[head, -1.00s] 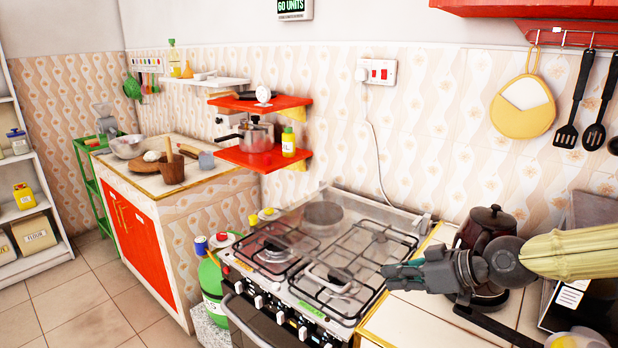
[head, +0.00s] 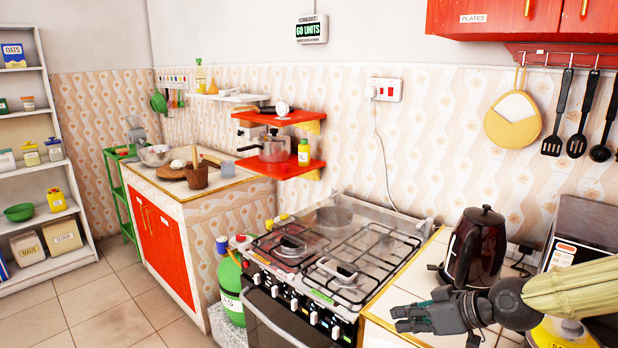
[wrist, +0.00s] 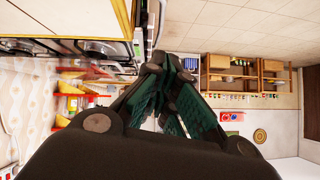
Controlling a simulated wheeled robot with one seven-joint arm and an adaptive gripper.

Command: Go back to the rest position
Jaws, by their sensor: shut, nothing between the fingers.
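My gripper (head: 420,318) is at the lower right of the head view, its fingers pointing left. It hovers over the white tiled counter, in front of the dark kettle (head: 474,248). In the wrist view my gripper (wrist: 155,70) has its fingertips together, with nothing between them. My arm comes in from the right edge of the head view.
A stove (head: 335,262) stands left of my gripper. A red cabinet (head: 165,245) and a white shelf unit (head: 60,235) are further left. Utensils (head: 559,120) hang on the wall at the right. The floor (head: 100,312) at the lower left is clear.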

